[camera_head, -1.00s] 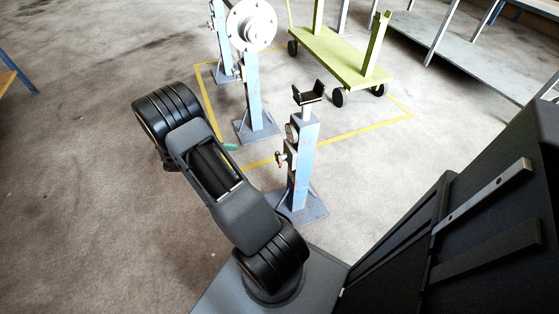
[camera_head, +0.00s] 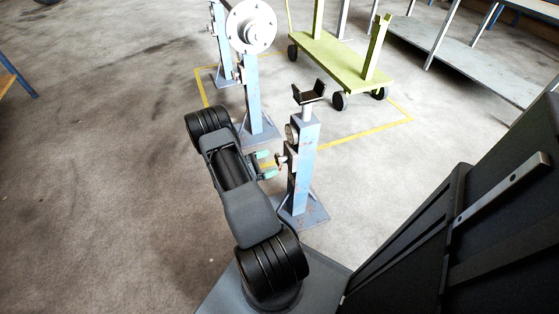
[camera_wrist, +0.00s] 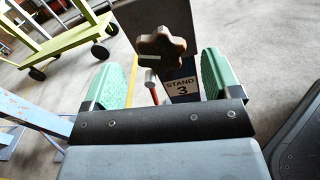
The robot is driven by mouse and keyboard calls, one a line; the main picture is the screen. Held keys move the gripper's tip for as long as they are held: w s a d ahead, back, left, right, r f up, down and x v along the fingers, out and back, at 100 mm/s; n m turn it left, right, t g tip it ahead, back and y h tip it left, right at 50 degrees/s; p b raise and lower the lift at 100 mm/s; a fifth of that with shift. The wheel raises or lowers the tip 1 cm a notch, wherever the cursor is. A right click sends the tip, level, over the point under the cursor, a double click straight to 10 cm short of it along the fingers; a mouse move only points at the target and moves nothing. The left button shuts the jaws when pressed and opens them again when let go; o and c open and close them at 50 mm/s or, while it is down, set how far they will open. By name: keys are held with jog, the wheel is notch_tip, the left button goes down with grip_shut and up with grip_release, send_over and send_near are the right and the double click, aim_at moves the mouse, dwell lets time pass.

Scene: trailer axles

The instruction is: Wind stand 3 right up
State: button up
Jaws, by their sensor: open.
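Stand 3 (camera_head: 302,170) is a blue post on a square foot, with a dark V-shaped cradle (camera_head: 309,93) raised a little on its top. A brown star-shaped knob (camera_wrist: 161,46) and a small crank with a pale end (camera_wrist: 150,77) and reddish rod show in front of the post. My gripper (camera_head: 266,164) is beside the stand's left side, at crank height. In the wrist view its green-padded fingers (camera_wrist: 161,80) are apart, with the knob and crank between them. I cannot see either pad touching anything.
Another blue stand (camera_head: 254,95) is behind, below a white hub flange (camera_head: 251,26), and a further stand (camera_head: 220,45) is beyond. A green cart (camera_head: 342,57) stands at the back. Yellow tape (camera_head: 365,133) marks the floor. Open floor lies left.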

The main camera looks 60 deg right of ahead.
aim_at(276, 160)
jog(key=shift+b+x, duration=0.3)
jog(key=shift+x, duration=2.15)
jog(key=shift+c, duration=0.4)
jog(key=c, duration=0.8)
jog(key=shift+r+n+p, duration=0.15)
jog(key=shift+n+p, duration=0.3)
jog(key=shift+n, duration=0.25)
jog(key=shift+c, duration=0.2)
jog(key=n, duration=0.1)
jog(key=n+p, duration=0.1)
jog(key=n, duration=0.1)
jog(key=shift+f+n, duration=0.2)
jog(key=shift+n, duration=0.1)
jog(key=o, duration=0.9)
jog(key=shift+w, duration=0.1)
